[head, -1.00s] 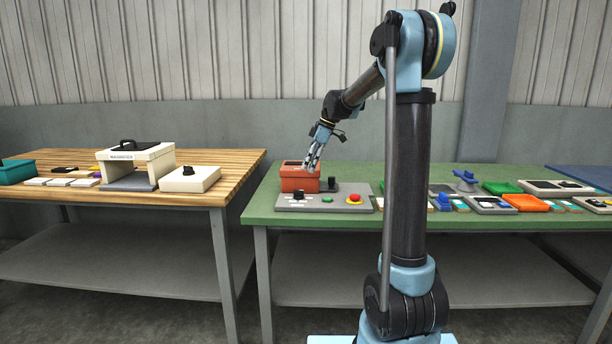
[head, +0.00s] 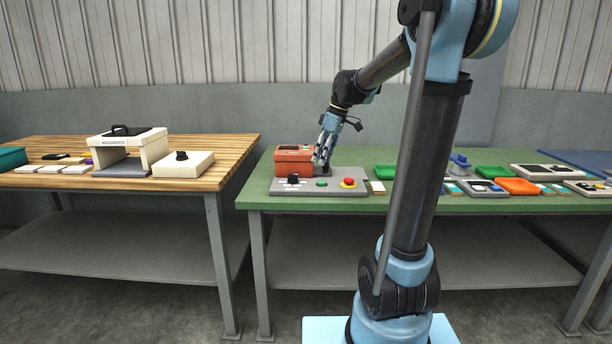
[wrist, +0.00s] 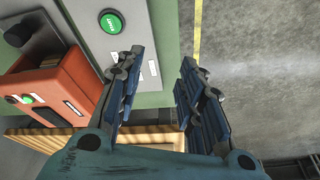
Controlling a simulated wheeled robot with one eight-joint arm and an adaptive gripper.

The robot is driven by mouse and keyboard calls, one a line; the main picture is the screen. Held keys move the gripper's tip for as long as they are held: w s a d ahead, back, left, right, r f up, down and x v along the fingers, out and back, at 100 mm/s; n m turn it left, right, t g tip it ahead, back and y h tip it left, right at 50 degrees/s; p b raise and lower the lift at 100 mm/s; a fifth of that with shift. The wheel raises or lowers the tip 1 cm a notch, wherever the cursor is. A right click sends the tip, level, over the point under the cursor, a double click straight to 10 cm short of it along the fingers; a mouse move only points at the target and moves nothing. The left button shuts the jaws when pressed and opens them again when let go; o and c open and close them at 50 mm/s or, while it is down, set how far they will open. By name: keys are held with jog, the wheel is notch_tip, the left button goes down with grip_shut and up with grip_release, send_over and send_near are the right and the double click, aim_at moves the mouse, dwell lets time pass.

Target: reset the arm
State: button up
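My gripper (head: 322,164) points down at the right side of the orange-red box (head: 292,162) on the green table, above the back of the grey control panel (head: 325,188). In the wrist view, the two blue-grey fingers (wrist: 160,90) stand apart with nothing between them. The same view shows the orange-red box (wrist: 62,95) to their left and the panel's green button (wrist: 111,21) beyond the left finger. Whether a fingertip touches the box or panel cannot be told.
The panel has a red button (head: 348,182) and a black knob (head: 293,179). Several trays and parts, including an orange tray (head: 517,186), lie right of it. A wooden table (head: 215,145) on the left holds a white press (head: 133,146) and a white box (head: 183,165).

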jog(key=s+d+f+m+h, duration=0.1)
jog(key=s+d+f+m, duration=0.3)
jog(key=s, duration=0.6)
jog(key=s+d+f+m+t+h, duration=0.1)
jog(key=s+d+f+m, duration=0.3)
jog(key=s+f, duration=0.4)
jog(key=s+d+f+m+h, duration=0.1)
jog(key=s+d+f+m, duration=0.4)
jog(key=s, duration=0.7)
jog(key=shift+f+h, duration=0.3)
jog(key=shift+f, duration=0.65)
jog(key=shift+d, duration=0.1)
jog(key=shift+w+f, duration=0.2)
jog(key=shift+w, duration=0.25)
